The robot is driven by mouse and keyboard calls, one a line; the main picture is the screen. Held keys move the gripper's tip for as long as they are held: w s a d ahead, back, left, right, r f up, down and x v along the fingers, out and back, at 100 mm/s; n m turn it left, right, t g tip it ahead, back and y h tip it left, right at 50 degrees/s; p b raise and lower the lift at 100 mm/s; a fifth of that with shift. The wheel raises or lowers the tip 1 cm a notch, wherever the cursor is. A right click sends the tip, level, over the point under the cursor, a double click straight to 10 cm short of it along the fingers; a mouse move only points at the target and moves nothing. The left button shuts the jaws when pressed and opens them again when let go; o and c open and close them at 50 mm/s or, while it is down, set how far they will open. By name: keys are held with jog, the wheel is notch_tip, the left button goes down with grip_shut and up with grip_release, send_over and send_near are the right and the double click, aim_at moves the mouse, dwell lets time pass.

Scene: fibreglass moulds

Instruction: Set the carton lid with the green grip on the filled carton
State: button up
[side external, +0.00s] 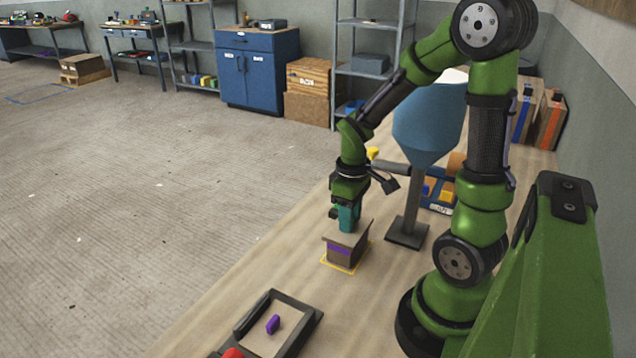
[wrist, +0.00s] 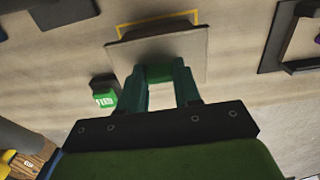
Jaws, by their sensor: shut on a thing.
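My gripper (side external: 348,214) is shut on the green grip (wrist: 160,73) of the carton lid, with one teal finger on each side of it. The lid (wrist: 190,50) is a flat grey-beige plate under the fingertips. In the side view the lid (side external: 347,233) lies level at the top of the carton (side external: 343,256), a brown box with a purple band. I cannot tell whether a thin gap is left between them. The carton stands inside a yellow outline (side external: 350,270). In the wrist view the lid hides most of the carton, and its contents are hidden.
A blue hopper (side external: 430,115) on a dark stand (side external: 407,236) is close right of the carton. A blue bin (side external: 436,207) with blocks is behind it. A dark-framed tray (side external: 297,337) with a purple piece (side external: 273,324) lies in front. Bench between tray and carton is clear.

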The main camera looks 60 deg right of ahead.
jog(key=o, duration=1.1)
notch_tip(320, 180, up, 17)
jog(key=s+a+m+t+y, duration=0.1)
jog(key=a+m+t, duration=0.3)
jog(key=a, duration=1)
jog(key=t+y, duration=0.1)
jog(key=t, duration=0.2)
jog(key=shift+a, duration=0.35)
